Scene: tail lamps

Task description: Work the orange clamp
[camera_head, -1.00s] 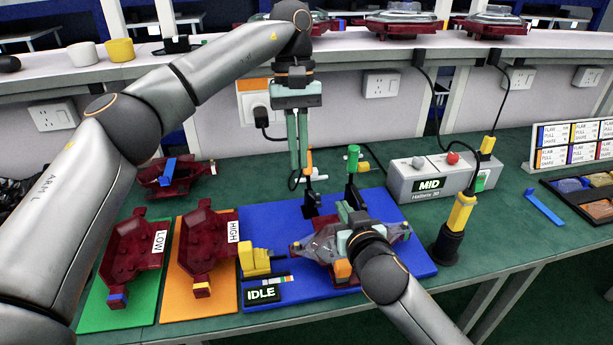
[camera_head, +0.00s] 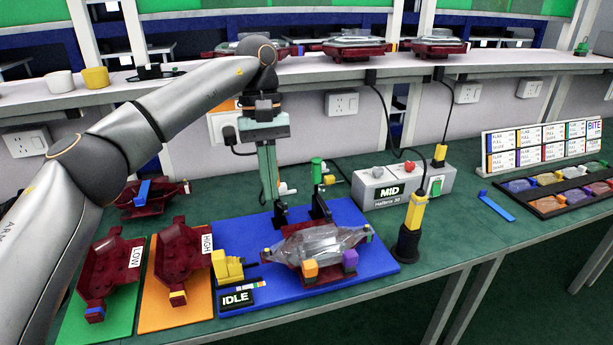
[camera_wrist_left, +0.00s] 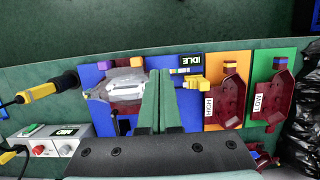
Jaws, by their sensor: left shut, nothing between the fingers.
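My left gripper (camera_head: 268,203) is shut and empty, its green fingers pointing down at the back left of the blue mat (camera_head: 375,262). In the left wrist view my shut fingers (camera_wrist_left: 161,98) hang over the mat. Right beside the fingertips stands a black clamp base (camera_head: 281,215) with a pale tip; its orange handle is not visible, perhaps hidden by my fingers. I cannot tell whether they touch. To its right is a clamp with an upright green handle (camera_head: 317,171). A clear-lensed lamp (camera_head: 318,243) lies on the mat in front. My right gripper is out of view.
A yellow block fixture (camera_head: 228,267) and IDLE display (camera_head: 236,298) are at the mat's left. Dark red housings sit on orange (camera_head: 150,315) and green mats. A grey MID box (camera_head: 405,185) and a yellow-black tool (camera_head: 412,222) stand right.

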